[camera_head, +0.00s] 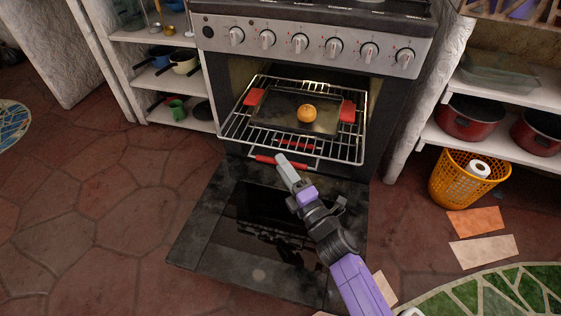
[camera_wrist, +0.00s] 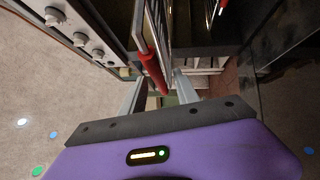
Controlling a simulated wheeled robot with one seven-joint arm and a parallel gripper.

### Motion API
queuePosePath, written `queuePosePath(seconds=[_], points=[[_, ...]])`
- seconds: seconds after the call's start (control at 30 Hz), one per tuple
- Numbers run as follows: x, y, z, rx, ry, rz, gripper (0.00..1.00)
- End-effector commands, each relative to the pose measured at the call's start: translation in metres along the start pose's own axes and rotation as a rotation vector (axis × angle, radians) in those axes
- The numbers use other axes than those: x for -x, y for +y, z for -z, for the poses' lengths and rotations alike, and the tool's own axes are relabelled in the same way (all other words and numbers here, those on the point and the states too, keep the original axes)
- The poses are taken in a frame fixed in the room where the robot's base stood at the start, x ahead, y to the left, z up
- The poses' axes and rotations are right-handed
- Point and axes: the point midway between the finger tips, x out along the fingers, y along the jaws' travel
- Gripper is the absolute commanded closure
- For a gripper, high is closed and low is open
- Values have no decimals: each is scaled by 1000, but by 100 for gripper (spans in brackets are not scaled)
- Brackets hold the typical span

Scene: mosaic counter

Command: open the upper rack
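The oven door (camera_head: 205,232) is folded down flat. A wire rack (camera_head: 232,130) extends out of the oven, with a dark tray (camera_head: 277,112) on it. The tray has red grips at both ends and carries a round orange-brown item (camera_head: 307,113). A red handle (camera_head: 268,159) is at the rack's front edge. My gripper (camera_head: 282,162) is at this handle. In the wrist view, my gripper's two fingers (camera_wrist: 160,92) stand apart, with a red handle (camera_wrist: 152,72) between and just beyond them. Contact cannot be told.
Another red bar (camera_head: 297,144) shows beneath the rack wires. Oven knobs (camera_head: 300,43) line the panel above. Shelves with pots (camera_head: 470,117) and an orange basket (camera_head: 462,184) stand at right. Shelves with pans (camera_head: 184,63) stand at left. The tiled floor (camera_head: 100,225) at left is clear.

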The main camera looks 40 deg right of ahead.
Motion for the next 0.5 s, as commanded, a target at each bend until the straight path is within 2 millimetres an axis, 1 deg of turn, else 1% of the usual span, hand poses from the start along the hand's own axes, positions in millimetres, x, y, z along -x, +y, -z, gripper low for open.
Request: queuePosePath(seconds=[0.03, 0.1, 0.3, 0.5], points=[[10, 1, 0, -1, -1, 4, 63], [22, 0, 0, -1, -1, 4, 63], [49, 0, 0, -1, -2, 3, 63], [59, 0, 0, 0, -1, 2, 63]])
